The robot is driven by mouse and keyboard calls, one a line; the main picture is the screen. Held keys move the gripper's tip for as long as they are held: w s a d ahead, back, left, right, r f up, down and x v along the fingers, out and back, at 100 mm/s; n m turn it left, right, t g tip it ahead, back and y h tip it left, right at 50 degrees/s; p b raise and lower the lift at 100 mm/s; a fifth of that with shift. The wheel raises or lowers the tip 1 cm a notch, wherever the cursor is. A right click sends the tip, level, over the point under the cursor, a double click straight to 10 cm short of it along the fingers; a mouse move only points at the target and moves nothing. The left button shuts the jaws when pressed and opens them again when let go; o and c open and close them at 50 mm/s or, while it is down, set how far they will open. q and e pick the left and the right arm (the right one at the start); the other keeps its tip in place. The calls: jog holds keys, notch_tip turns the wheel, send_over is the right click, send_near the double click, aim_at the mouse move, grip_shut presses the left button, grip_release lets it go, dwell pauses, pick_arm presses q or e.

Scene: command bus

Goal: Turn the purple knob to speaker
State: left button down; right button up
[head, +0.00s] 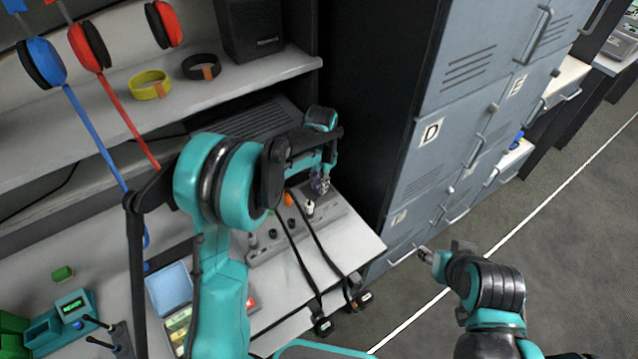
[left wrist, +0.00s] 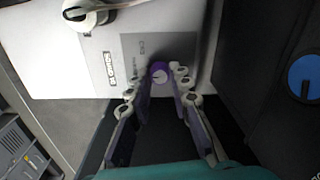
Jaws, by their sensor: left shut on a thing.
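The purple knob (left wrist: 159,72) shows in the left wrist view, on the grey face of a panel box (left wrist: 130,45). A small pale mark is on the knob's face; I cannot read its setting. My left gripper (left wrist: 160,84) is shut on the knob, with one finger on each side. In the head view my left gripper (head: 320,182) reaches the far right end of the grey panel box (head: 338,209) on the desk, and the knob is mostly hidden by the fingers. My right gripper (head: 428,255) hangs empty over the floor at right, too small to tell its jaws.
Two black cables hang from the panel box over the desk (head: 350,235) edge, with black plugs (head: 322,326) at their ends. Grey lockers (head: 440,130) stand close to the right. A shelf (head: 215,95) with headphones and a black speaker (head: 250,28) is above.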

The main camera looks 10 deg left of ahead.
pick_arm(q)
jog(key=n, duration=0.4)
jog(key=shift+n+p, duration=0.3)
jog(key=shift+n, duration=2.1)
jog(key=c, duration=1.4)
grip_release()
jog(key=shift+o, duration=0.2)
notch_tip(320, 180, up, 12)
